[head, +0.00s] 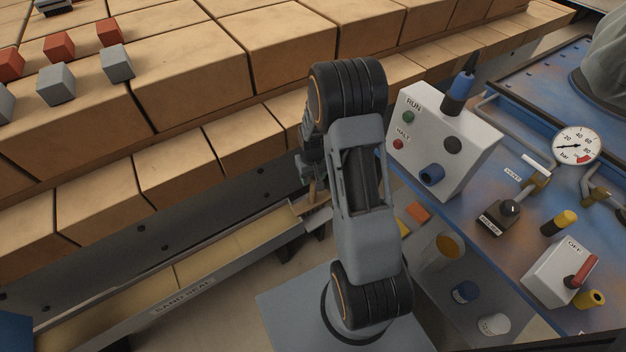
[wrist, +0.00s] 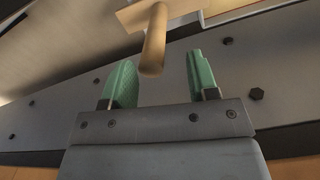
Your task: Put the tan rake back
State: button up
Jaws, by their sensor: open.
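The tan rake shows in the wrist view as a round handle (wrist: 155,38) with a flat tan head at its top end. The handle's near end reaches between the green fingertips of my gripper (wrist: 161,64), with a gap on both sides. My gripper is open and holds nothing. In the head view, a short piece of the tan rake (head: 313,190) shows just below my gripper, at the right end of the sand seal trough (head: 180,296). My arm hides much of that spot.
Rows of tan bricks (head: 190,70) fill the left and back, with small red and grey cubes on top. A blue bench (head: 530,230) on the right carries a white RUN/HALT box (head: 440,140), a pressure gauge (head: 577,146) and levers. A cup and caps sit below it.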

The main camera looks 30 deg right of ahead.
jog(key=s+a+r+t+p, duration=0.1)
jog(key=s+a+r, duration=0.2)
jog(key=r, duration=0.7)
jog(key=s+a+r+t+p, duration=0.1)
jog(key=s+a+r, duration=0.25)
jog(key=r, duration=0.65)
jog(key=s+a+r+n+t, duration=0.1)
jog(key=s+a+r, duration=0.1)
jog(key=s+r, duration=0.3)
jog(key=s, duration=0.4)
jog(key=shift+a+r, duration=0.15)
jog(key=shift+a, duration=0.05)
